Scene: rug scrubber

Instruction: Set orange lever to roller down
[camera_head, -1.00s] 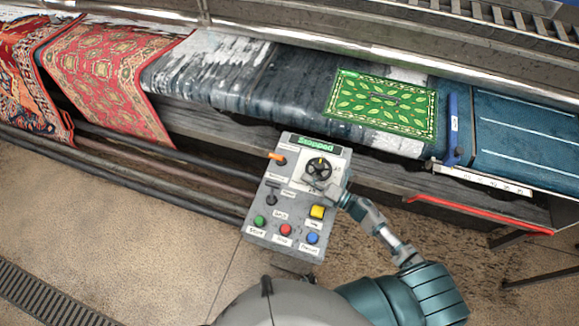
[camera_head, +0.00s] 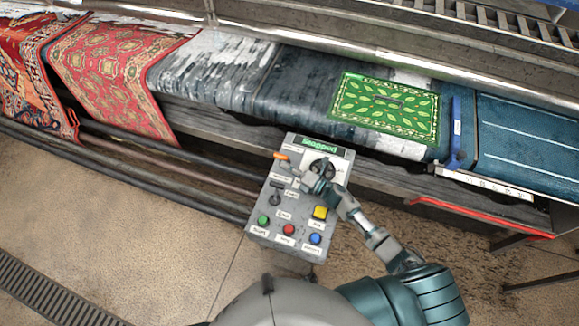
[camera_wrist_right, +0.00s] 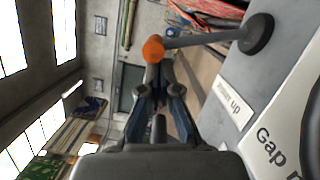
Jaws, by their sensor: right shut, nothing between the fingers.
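The orange lever (camera_head: 281,156) is at the upper left of the grey control panel (camera_head: 258,232); its orange end points left in the head view. In the right wrist view, its round orange knob (camera_wrist_right: 153,49) is just beyond my fingertips, and its grey shaft runs right to a dark base. My right gripper (camera_head: 295,170) is shut and empty beside the lever, its tips (camera_wrist_right: 158,72) close behind the knob; whether they touch it I cannot tell. A label reading "up" (camera_wrist_right: 235,103) lies near the lever's base. My left gripper is not in view.
A black dial (camera_head: 323,167), partly hidden by my right gripper, is right of the lever. Below are a dark switch (camera_head: 275,198), a yellow button (camera_head: 320,212), and green, red and blue buttons. The display (camera_head: 320,145) reads "Stopped". A green rug (camera_head: 385,108) lies behind.

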